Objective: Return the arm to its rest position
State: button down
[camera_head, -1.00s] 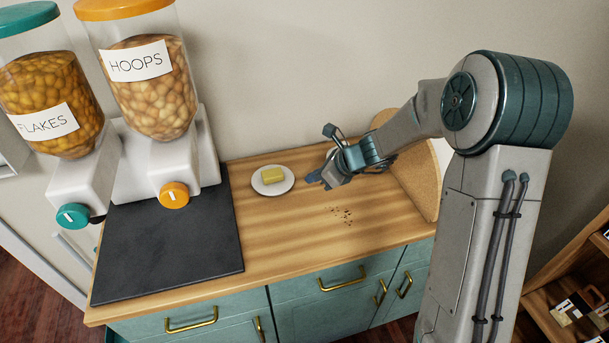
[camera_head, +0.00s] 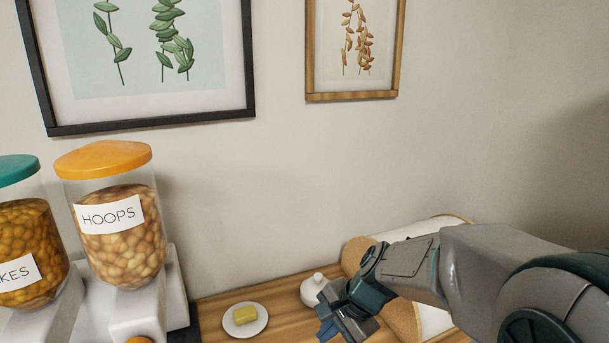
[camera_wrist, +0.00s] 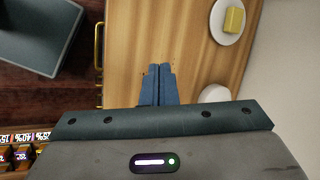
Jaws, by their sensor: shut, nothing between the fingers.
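My gripper (camera_head: 328,330) is over the wooden counter at the bottom of the head view, to the right of the small plate. In the wrist view my gripper (camera_wrist: 161,70) points over the counter with its two blue fingers together and nothing between them. My arm reaches in from the lower right of the head view, partly in front of a large roll.
A white plate (camera_head: 260,325) holds a yellow block (camera_head: 245,314). A white lidded pot (camera_head: 312,290) stands close behind my gripper. A large roll (camera_head: 440,314) lies behind my arm. The hoops dispenser (camera_head: 128,255) stands at left. Framed pictures (camera_head: 250,70) hang above.

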jog(key=s+d+r+n+h, duration=0.1)
jog(key=s+d+n+h, duration=0.1)
jog(key=s+d+n, duration=0.3)
jog(key=s+d+r+n+h, duration=0.2)
jog(key=s+d+n, duration=0.3)
jog(key=s, duration=0.3)
jog(key=shift+s+d+r+t+h, duration=0.3)
jog(key=shift+t+h, duration=0.1)
jog(key=shift+h, duration=0.1)
